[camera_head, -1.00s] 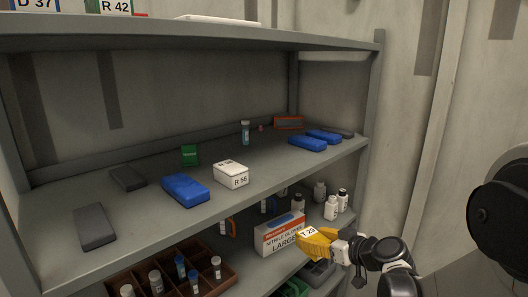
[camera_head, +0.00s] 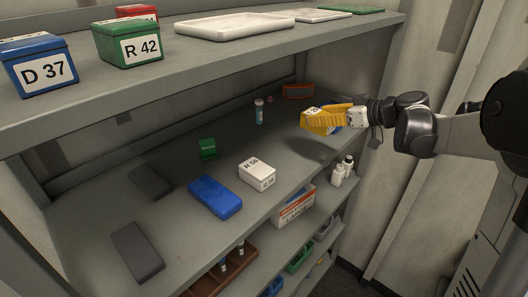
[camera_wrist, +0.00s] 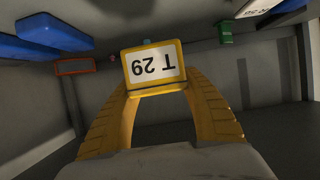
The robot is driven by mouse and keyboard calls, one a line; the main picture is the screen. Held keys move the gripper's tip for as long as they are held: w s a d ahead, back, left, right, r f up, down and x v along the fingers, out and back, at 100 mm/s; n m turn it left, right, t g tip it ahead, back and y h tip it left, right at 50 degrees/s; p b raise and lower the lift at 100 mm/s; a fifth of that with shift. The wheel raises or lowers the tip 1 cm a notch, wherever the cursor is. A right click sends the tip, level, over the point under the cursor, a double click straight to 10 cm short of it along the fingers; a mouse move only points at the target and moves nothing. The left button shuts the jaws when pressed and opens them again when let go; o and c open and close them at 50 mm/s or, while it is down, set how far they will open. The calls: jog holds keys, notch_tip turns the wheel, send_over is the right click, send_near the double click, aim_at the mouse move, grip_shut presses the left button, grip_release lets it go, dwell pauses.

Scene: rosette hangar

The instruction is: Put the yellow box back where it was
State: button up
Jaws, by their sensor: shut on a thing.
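The yellow box (camera_head: 313,112) with a white label is held at the end of my arm, in front of and above the right part of the middle shelf. In the wrist view the yellow box (camera_wrist: 154,66) shows its label, T 29, upside down. My gripper (camera_head: 325,120) has yellow fingers, which are shut on the box from both sides. The box hangs clear of the shelf boards. Its underside is hidden.
The upper shelf holds a blue bin D 37 (camera_head: 39,66), a green bin R 42 (camera_head: 127,44) and a white tray (camera_head: 235,26). The middle shelf has a white box (camera_head: 257,174), a blue case (camera_head: 215,196), a green box (camera_head: 208,149) and a vial (camera_head: 259,111).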

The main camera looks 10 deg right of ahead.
jog(key=shift+s+a+f, duration=0.1)
jog(key=shift+a+f, duration=0.1)
jog(key=shift+a, duration=0.25)
jog(key=a+f, duration=0.2)
jog(key=a, duration=0.1)
jog(key=a+f+p, duration=0.1)
jog(key=a+f, duration=0.1)
jog(key=a, duration=0.2)
jog(key=a+f, duration=0.2)
jog(key=a, duration=0.1)
jog(key=shift+s+a+f, duration=0.1)
jog(key=shift+a+f, duration=0.1)
notch_tip(320, 180, down, 4)
jog(key=shift+f+p, duration=0.1)
jog(key=shift+p, duration=0.3)
jog(key=o, duration=1.2)
jog(key=shift+o, duration=0.2)
